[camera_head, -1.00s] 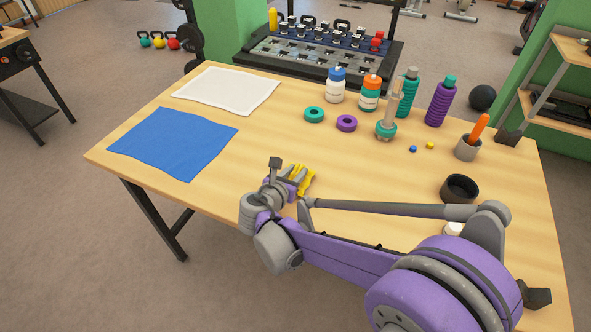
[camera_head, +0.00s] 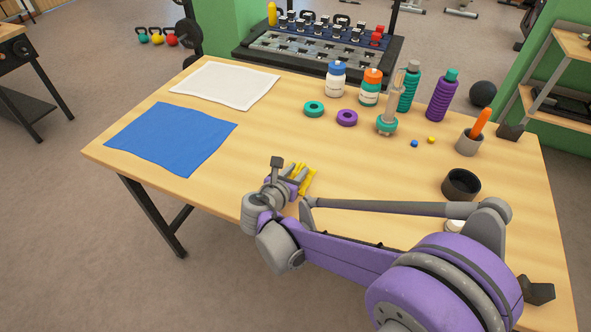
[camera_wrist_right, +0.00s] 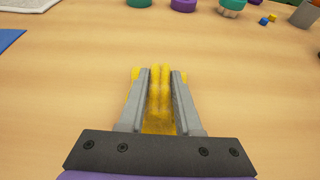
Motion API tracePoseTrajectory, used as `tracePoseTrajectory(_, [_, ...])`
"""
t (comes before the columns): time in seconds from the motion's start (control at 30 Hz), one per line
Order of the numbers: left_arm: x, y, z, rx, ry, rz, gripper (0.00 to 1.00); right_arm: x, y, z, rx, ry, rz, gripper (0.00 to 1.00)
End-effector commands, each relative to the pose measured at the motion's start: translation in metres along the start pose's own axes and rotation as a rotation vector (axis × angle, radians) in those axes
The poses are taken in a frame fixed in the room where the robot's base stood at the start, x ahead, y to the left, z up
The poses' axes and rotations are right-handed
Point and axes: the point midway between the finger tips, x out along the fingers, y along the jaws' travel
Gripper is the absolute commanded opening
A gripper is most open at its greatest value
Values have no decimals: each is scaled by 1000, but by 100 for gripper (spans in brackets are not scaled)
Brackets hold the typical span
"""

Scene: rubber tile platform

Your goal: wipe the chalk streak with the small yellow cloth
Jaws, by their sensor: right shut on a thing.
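My right gripper (camera_head: 296,178) is over the front middle of the wooden table, shut on the small yellow cloth (camera_head: 308,180). In the right wrist view the yellow cloth (camera_wrist_right: 159,100) is bunched between the two grey fingers of the gripper (camera_wrist_right: 159,82), with bits of it showing outside both fingertips. I cannot tell whether the cloth touches the table. I can make out no chalk streak on the visible tabletop; the gripper and arm hide part of it. My left gripper is not in view.
On the table (camera_head: 260,130), a blue cloth (camera_head: 172,138) and a white cloth (camera_head: 225,86) lie left. Purple (camera_head: 347,118) and teal (camera_head: 313,109) rings, bottles and a dark cup (camera_head: 461,185) stand back and right. The tabletop between the blue cloth and gripper is clear.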

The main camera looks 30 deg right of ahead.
Motion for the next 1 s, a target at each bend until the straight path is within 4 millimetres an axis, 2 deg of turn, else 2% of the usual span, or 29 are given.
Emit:
tracePoseTrajectory(0.3, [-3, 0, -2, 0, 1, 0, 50, -1, -32, 2, 0, -1, -2, 0])
tracePoseTrajectory(0.4, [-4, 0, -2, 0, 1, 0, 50, -1, -36, 2, 0, -1, 0, 0])
tracePoseTrajectory(0.57, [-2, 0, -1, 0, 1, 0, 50, 0, -30, 1, -1, 0, 1, 0])
tracePoseTrajectory(0.83, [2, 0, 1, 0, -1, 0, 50, 1, -2, -1, -1, 1, 1, 0])
tracePoseTrajectory(1.0, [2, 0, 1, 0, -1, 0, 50, 0, 3, -1, 1, 1, 1, 0])
